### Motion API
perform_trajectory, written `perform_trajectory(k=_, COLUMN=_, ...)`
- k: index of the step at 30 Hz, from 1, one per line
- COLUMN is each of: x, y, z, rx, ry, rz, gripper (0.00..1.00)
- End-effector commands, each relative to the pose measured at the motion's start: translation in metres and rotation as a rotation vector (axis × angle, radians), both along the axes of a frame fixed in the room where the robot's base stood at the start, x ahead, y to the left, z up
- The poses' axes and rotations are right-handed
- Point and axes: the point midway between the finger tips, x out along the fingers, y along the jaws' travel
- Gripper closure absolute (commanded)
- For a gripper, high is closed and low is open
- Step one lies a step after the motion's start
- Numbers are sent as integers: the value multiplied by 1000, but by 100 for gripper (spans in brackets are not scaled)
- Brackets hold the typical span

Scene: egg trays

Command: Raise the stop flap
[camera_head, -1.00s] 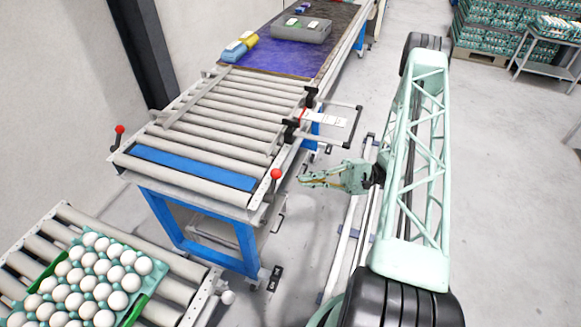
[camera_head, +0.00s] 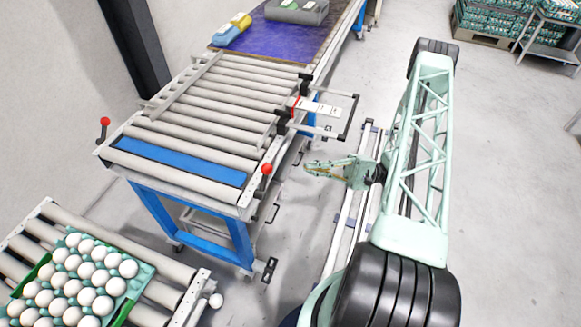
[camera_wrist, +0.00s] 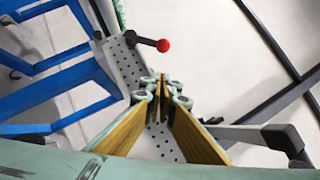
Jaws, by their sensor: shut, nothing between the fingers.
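The blue stop flap (camera_head: 180,161) lies between the last rollers at the near end of the roller conveyor, looking about level with them. A lever with a red knob (camera_head: 267,169) stands at the conveyor's near right corner. Another red knob (camera_head: 105,122) is at the left corner. My gripper (camera_head: 307,167) is right of the right-hand knob, apart from it, shut and empty, pointing left. In the wrist view, the red knob (camera_wrist: 163,46) on its dark lever is just beyond the closed fingertips (camera_wrist: 160,84), with a perforated side plate behind.
A lower roller conveyor holds a tray of white eggs (camera_head: 143,274) at bottom left. A black-handled bracket (camera_head: 347,118) juts from the conveyor's right side, beyond my gripper. The conveyor's blue legs (camera_head: 240,241) stand below. Floor between conveyor and my rail is mostly clear.

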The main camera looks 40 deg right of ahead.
Motion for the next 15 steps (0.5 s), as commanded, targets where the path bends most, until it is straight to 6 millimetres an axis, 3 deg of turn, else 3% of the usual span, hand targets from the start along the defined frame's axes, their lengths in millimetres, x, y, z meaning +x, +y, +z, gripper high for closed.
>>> perform_trajectory(k=15, x=17, y=33, z=12, rx=1, ry=1, rz=1, gripper=100)
